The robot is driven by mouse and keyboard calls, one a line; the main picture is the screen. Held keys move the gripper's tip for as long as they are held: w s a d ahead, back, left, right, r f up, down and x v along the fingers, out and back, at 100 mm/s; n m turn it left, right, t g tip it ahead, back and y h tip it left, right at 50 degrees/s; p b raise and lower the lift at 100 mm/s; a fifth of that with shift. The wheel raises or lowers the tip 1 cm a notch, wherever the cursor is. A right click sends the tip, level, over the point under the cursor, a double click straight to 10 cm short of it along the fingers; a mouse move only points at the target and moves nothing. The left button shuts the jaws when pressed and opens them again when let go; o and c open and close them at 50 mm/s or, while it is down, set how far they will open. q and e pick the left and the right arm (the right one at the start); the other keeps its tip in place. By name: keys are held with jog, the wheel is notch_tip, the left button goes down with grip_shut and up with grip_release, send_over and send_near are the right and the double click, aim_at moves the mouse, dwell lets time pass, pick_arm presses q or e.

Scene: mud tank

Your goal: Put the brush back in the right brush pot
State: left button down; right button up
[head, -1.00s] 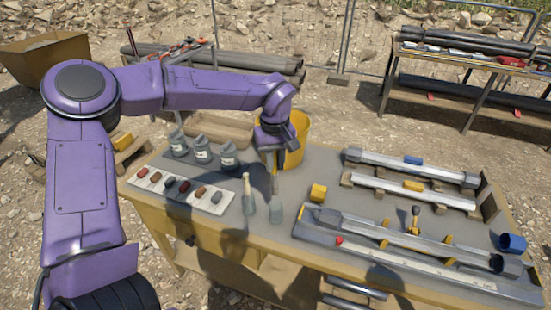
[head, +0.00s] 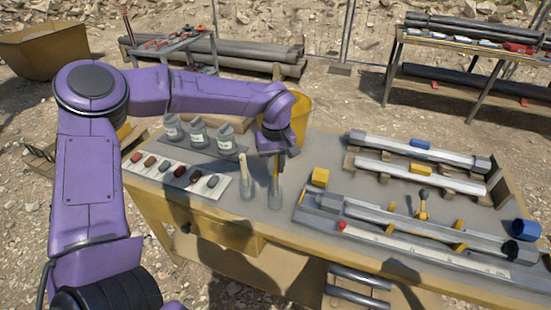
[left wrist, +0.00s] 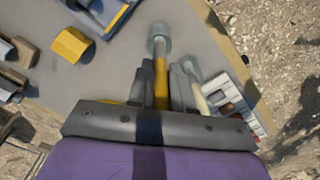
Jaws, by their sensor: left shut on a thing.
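My left gripper (head: 274,154) points down over the table, shut on the yellow handle of a brush (head: 275,168). The brush hangs roughly upright. Its lower end meets the right brush pot (head: 275,198), a clear grey pot; I cannot tell how deep it reaches. In the left wrist view the yellow handle (left wrist: 160,80) runs from the fingers to the right pot (left wrist: 158,42). The left brush pot (head: 247,190) stands close beside, holding a pale-handled brush (head: 243,165). My right gripper is out of view.
A yellow block (head: 320,177) and long metal rails (head: 420,160) lie right. A yellow bucket (head: 299,120) stands behind the gripper.

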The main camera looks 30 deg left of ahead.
pick_arm(q)
jog(key=shift+w+f, duration=0.1)
jog(key=shift+f, duration=0.7)
jog(key=c, duration=1)
grip_release()
jog(key=shift+o, duration=0.2)
jog(key=shift+r, duration=0.1)
notch_tip(320, 180, up, 10)
jog(key=shift+r+b, duration=0.25)
jog(key=shift+b, duration=0.35)
